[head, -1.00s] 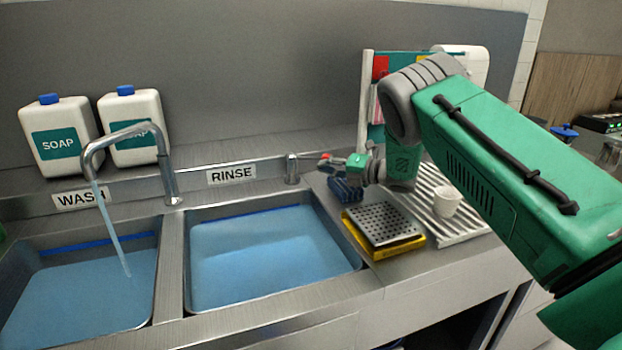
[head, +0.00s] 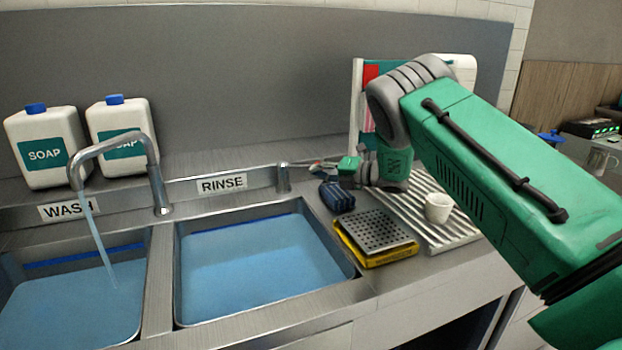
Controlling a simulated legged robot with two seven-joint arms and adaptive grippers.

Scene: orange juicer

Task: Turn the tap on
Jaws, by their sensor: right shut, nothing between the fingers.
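The chrome tap (head: 157,187) has a curved spout over the wash basin (head: 75,310), and a stream of water (head: 98,240) runs from it into the blue water. A short metal post (head: 283,179), perhaps the tap's control, stands behind the rinse basin's right corner. My right gripper (head: 318,166) is shut and empty, just right of this post and level with its top. Thin parts bridge the space between them, and I cannot tell whether they touch. My left gripper is not in view.
The rinse basin (head: 181,285) holds blue water. Two soap jugs (head: 45,152) stand behind the wash basin. A dark blue object (head: 337,197), a perforated metal tray on a yellow base (head: 377,232) and a white cup (head: 438,208) on a ribbed drainer lie below my right arm.

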